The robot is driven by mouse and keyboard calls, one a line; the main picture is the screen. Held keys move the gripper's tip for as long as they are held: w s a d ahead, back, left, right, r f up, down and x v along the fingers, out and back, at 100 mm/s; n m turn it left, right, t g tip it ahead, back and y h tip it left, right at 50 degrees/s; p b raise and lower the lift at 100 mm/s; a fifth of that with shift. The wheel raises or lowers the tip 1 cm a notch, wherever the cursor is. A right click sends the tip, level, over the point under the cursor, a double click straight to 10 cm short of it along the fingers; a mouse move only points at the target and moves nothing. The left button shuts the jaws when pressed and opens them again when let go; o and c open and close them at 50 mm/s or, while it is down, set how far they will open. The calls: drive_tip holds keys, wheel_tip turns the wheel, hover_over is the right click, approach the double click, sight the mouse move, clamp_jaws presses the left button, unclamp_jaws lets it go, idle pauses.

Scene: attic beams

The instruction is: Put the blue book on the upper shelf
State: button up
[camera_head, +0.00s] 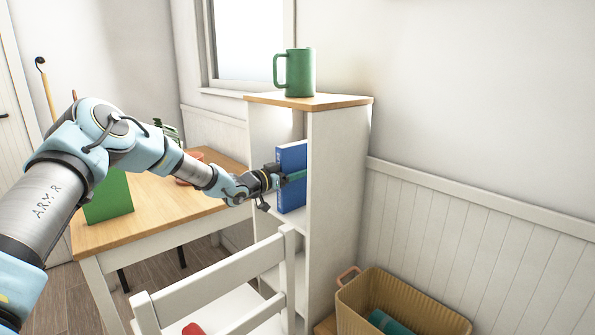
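The blue book (291,158) stands upright in the upper opening of the white shelf unit (338,190), partly sticking out at the open side. Its lower edge is at about the height of a shelf board (291,222); I cannot tell whether it rests on it. The other finger is hidden, so I cannot tell whether the gripper is closed on the book.
A green mug (299,73) stands on the unit's wooden top (330,101). A white chair (222,280) stands in front of the unit. A wooden table (160,222) with a green upright item (108,198) is at left. A wicker basket (400,300) is at lower right.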

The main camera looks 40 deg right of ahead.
drive_tip(key=shift+a+r, duration=0.1)
drive_tip(key=shift+r, duration=0.1)
drive_tip(key=a+b, duration=0.2)
drive_tip(key=a, duration=1)
drive_tip(key=shift+w, duration=0.35)
drive_tip(key=w+a+f+n+t+y, duration=0.2)
drive_tip(key=w+a+n+y, duration=0.15)
drive_tip(key=a, duration=0.65)
drive_tip(key=w+a+f+n+t+y, duration=0.2)
drive_tip(key=w+a+t+y, duration=0.15)
drive_tip(key=a, duration=0.55)
drive_tip(key=w+a+f+n+t+y, duration=0.1)
drive_tip(key=w+a+n+y, duration=0.2)
drive_tip(key=a, duration=0.7)
drive_tip(key=s+a+n+y, duration=0.2)
drive_tip(key=a+y, duration=0.1)
drive_tip(key=a, duration=0.4)
drive_tip(key=s+a+n+y, duration=0.1)
drive_tip(key=s+a+y, duration=0.2)
drive_tip(key=a, duration=0.4)
drive_tip(key=s+a+n+g+y, duration=0.1)
drive_tip(key=s+a+n+g, duration=0.3)
drive_tip(key=s+a, duration=0.9)
drive_tip(key=shift+s+r+n+y, duration=0.4)
drive_tip(key=shift+s+n, duration=0.45)
drive_tip(key=shift+n, duration=0.1)
